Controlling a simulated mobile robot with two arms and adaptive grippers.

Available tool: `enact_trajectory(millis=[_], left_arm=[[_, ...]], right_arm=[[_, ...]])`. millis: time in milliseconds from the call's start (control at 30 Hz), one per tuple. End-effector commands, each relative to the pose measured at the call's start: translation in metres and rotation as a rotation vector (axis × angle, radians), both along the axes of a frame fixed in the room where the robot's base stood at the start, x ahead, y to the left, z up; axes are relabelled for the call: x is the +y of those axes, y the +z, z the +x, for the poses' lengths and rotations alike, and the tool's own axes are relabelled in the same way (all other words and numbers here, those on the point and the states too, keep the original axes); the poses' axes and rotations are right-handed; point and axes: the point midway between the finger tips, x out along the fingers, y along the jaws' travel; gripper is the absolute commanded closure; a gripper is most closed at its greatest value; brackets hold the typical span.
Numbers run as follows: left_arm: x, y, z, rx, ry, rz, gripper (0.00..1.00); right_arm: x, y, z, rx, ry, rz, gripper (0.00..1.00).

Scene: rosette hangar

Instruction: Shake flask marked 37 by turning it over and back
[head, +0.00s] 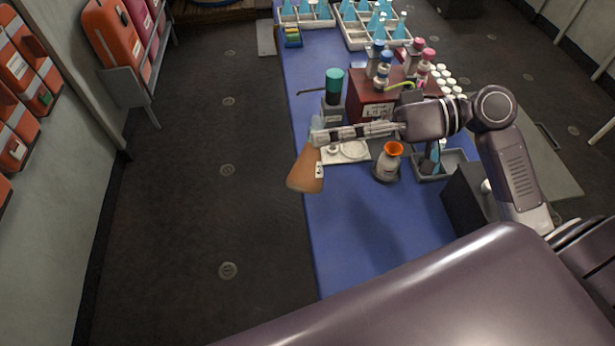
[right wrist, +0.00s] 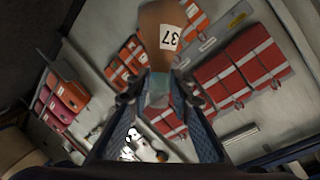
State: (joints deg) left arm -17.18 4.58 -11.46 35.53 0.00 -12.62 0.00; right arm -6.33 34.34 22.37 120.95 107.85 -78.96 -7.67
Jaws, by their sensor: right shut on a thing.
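The flask marked 37 (head: 304,174) is a conical flask with orange-brown contents, a pale neck and a white label. My right gripper (head: 318,134) is shut on its neck. The flask hangs in the air by the table's left edge, neck up and wide base down, tilted a little with the base towards the left. In the right wrist view the flask (right wrist: 160,24) shows between the fingers, and its label reads 37, upside down in that picture. My left gripper is not in view.
The blue table (head: 350,225) has clear room at its near end. An orange-topped vessel (head: 388,165), a grey tray (head: 455,158), a pale flat device (head: 347,153) and a dark red box (head: 366,100) stand near the arm. Racks (head: 365,42) hold blue flasks at the back.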

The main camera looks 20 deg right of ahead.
Motion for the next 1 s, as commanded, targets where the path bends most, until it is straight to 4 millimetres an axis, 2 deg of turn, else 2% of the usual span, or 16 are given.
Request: enact_trajectory(millis=[533, 633, 800, 1000], left_arm=[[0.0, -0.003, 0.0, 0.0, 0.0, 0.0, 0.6], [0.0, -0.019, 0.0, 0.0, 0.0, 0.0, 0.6], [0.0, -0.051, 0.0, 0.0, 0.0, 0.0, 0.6], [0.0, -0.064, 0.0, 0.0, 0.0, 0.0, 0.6]], right_arm=[[0.0, 0.001, 0.0, -0.034, -0.001, -0.024, 1.0], [0.0, -0.004, -0.001, -0.142, 0.001, -0.114, 1.0], [0.001, -0.007, -0.001, -0.433, 0.002, -0.352, 1.0], [0.0, -0.001, 0.0, -0.601, 0.0, -0.488, 1.0]])
